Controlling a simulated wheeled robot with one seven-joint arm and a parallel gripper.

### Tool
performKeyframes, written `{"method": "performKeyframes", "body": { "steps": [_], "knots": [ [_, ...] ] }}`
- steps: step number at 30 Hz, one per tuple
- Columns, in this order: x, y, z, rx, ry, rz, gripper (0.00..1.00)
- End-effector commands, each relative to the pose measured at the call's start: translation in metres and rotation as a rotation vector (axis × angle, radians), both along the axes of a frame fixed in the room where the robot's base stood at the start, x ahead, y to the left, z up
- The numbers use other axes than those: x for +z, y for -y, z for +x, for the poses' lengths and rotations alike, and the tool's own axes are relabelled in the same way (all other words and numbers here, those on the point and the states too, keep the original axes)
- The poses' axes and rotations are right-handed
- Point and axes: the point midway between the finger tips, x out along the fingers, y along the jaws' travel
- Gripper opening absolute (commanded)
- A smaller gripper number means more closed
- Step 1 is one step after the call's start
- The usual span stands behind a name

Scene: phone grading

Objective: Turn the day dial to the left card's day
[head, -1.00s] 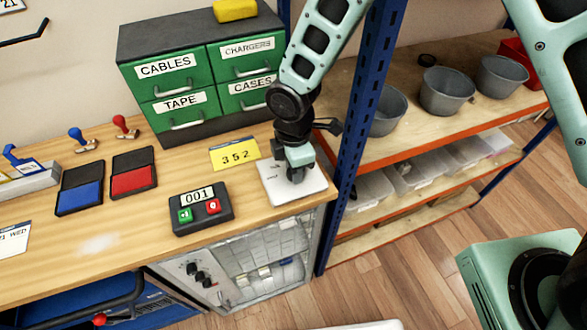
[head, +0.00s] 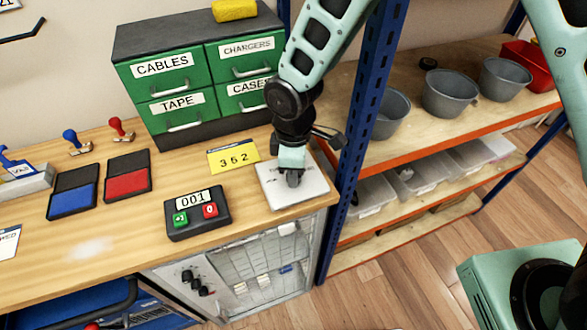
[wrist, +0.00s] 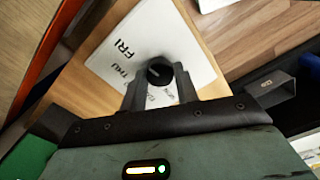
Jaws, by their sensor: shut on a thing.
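The day dial is a white plate (head: 311,196) at the right front of the bench, with a black knob (wrist: 159,72) showing in the wrist view. FRI and THU are readable on the plate; other labels are partly hidden by my fingers. My gripper (wrist: 161,88) is shut on the knob, one finger on each side. In the head view my gripper (head: 292,179) points down at the plate and hides the knob. I cannot tell which day the knob points to.
A counter box (head: 197,224) reading 001 lies left of the dial, and a yellow card (head: 234,157) reading 352 behind it. Green drawers (head: 184,85) stand at the back. A blue shelf post (head: 356,150) rises close to the right of my arm. Ink pads lie left.

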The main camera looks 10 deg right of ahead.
Motion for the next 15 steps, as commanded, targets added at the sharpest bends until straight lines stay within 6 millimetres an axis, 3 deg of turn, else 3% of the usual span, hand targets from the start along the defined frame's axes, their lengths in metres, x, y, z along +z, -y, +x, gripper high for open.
{"method": "performKeyframes", "body": {
  "steps": [7, 8, 9, 15],
  "knots": [
    [0.0012, 0.0, 0.001, -0.002, 0.002, 0.001, 0.08],
    [0.0012, 0.0, 0.001, -0.002, 0.002, 0.001, 0.39],
    [0.0012, 0.0, 0.0009, -0.002, 0.002, 0.001, 0.5],
    [0.0006, 0.0, 0.0006, -0.001, 0.001, 0.001, 0.52]
  ]
}}
